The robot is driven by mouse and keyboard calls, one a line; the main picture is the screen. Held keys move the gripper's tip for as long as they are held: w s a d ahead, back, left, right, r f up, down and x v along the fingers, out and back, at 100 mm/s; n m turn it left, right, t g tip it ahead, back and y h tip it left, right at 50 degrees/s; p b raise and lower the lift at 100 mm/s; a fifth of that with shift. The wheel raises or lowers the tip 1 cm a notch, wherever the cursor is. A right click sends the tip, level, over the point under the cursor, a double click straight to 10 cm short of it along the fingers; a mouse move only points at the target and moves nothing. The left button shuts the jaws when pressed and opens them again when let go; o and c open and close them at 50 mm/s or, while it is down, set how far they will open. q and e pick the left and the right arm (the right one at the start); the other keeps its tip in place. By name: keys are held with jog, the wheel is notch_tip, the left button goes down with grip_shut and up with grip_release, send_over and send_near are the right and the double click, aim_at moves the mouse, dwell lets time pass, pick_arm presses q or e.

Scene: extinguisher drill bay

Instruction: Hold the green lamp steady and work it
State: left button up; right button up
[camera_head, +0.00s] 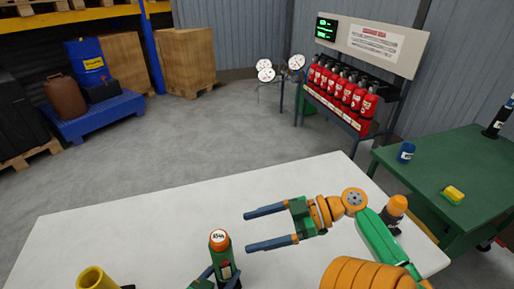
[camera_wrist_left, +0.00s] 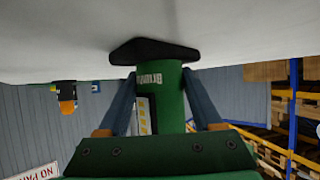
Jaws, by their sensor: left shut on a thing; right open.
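The green lamp (camera_head: 221,257) is a green cylinder with an orange top bearing a white round label, near the front of the white table. My left gripper (camera_head: 220,281) is shut on its body. In the left wrist view, which appears upside down, the green lamp (camera_wrist_left: 168,95) sits between the two fingers, with its black flared end close to the white surface; I cannot tell if they touch. My right gripper (camera_head: 248,232) is open and empty, pointing left, behind and right of the lamp.
The white table (camera_head: 130,220) is clear on its back left. A yellow cylinder (camera_head: 92,279) stands at the front left. An orange-topped object (camera_head: 397,206) stands at right beyond my right arm. A green table (camera_head: 440,167) holds a blue can (camera_head: 406,152) and a yellow item (camera_head: 453,195).

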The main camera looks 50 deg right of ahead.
dwell(0.3)
pick_arm(q)
jog(key=o, duration=1)
jog(key=shift+o, duration=0.2)
